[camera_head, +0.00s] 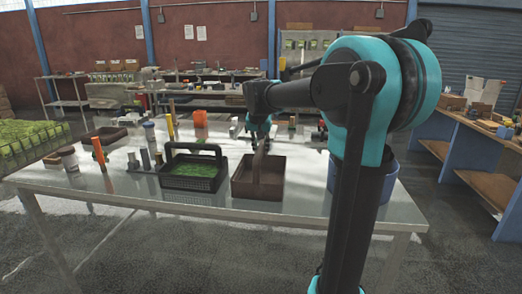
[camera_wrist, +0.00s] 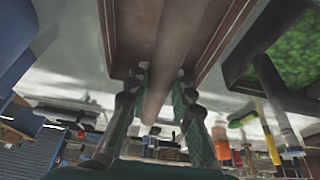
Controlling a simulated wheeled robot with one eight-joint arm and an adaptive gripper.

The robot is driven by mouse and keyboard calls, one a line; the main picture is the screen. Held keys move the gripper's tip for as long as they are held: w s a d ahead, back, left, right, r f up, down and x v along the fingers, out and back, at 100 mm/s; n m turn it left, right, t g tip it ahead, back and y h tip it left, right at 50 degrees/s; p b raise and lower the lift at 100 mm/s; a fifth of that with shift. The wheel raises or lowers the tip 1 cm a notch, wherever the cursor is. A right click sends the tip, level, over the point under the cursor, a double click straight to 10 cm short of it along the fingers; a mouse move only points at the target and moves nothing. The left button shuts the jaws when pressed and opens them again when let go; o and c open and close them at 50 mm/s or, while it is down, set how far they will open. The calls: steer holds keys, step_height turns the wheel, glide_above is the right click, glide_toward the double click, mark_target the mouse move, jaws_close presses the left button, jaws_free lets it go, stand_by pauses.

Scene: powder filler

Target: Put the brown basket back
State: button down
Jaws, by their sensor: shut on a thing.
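The brown basket (camera_head: 257,187) is an open box with an upright handle, at the front of the metal table (camera_head: 130,190). My gripper (camera_head: 261,138) is above it, shut on the handle. In the wrist view the brown basket's wall (camera_wrist: 112,38) and its handle (camera_wrist: 168,62) show, with the handle running between the two fingers of my gripper (camera_wrist: 158,88). I cannot tell whether the basket's base rests on the table or is slightly raised.
A black basket (camera_head: 178,182) with green contents stands close to the left of the brown basket. A blue bin (camera_head: 388,185) stands to the right, partly behind my arm.

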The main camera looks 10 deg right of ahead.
steer(key=shift+f, duration=0.3)
steer(key=c, duration=1.3)
jaws_free()
steer(key=shift+f, duration=0.1)
steer(key=v, duration=1.2)
steer(key=shift+s, duration=0.1)
